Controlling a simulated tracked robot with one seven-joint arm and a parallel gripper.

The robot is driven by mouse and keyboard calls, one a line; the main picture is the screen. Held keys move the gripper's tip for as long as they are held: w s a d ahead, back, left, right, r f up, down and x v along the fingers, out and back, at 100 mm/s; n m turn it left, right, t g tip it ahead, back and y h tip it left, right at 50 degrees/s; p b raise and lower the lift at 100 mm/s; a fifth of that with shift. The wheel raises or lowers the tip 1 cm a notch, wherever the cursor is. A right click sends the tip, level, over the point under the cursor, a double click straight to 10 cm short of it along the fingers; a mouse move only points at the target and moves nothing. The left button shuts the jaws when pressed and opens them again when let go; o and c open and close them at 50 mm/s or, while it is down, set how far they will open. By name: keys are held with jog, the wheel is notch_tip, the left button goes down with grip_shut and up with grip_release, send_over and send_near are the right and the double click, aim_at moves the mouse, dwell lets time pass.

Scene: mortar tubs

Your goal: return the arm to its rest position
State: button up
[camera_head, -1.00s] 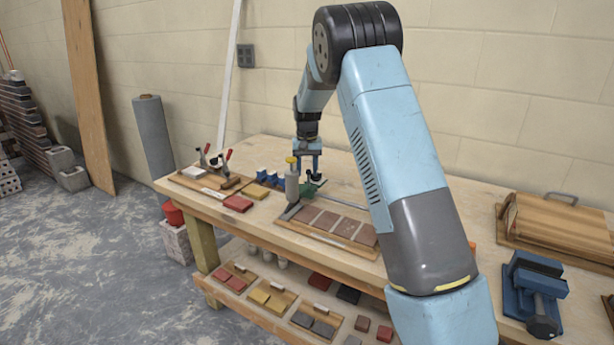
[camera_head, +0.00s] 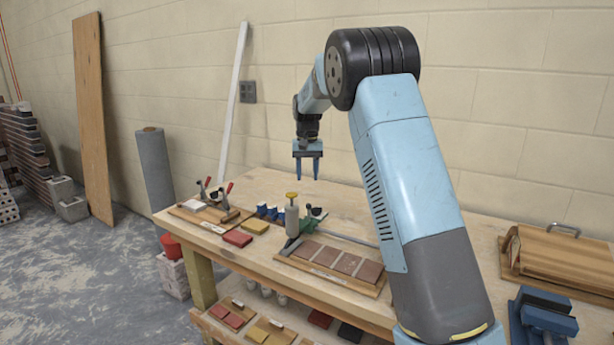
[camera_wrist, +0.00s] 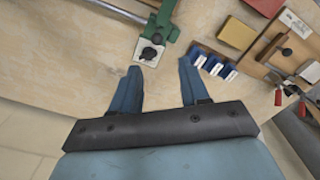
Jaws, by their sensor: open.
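My gripper (camera_head: 308,168) is open and empty. It hangs with its blue fingers pointing down above the back part of the wooden workbench (camera_head: 345,205), apart from everything on it. In the wrist view my gripper (camera_wrist: 160,88) shows two blue fingers spread apart with only bare bench top between them. My blue and grey arm rises at the right in the head view and hides part of the bench.
A grey cylinder with a yellow top (camera_head: 292,218) stands beside a green tool (camera_head: 314,218) and a board of reddish tiles (camera_head: 335,262). Blue blocks (camera_head: 268,211), a clamp board (camera_head: 205,212) and a blue vise (camera_head: 543,318) also occupy the bench. The back-middle bench top is clear.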

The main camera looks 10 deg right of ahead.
jog(key=s+d+r+t, duration=0.1)
jog(key=s+d+r, duration=0.2)
jog(key=s+r, duration=0.6)
jog(key=s+d+r+t, duration=0.2)
jog(key=s+r, duration=0.2)
jog(key=s, duration=1)
jog(key=s+d+f+t, duration=0.1)
jog(key=s+f, duration=0.1)
jog(key=s, duration=1)
jog(key=s+d+f+n+t, duration=0.1)
jog(key=s+f, duration=0.1)
jog(key=s, duration=1.1)
jog(key=shift+f+t, duration=0.3)
jog(key=shift+w+d, duration=0.1)
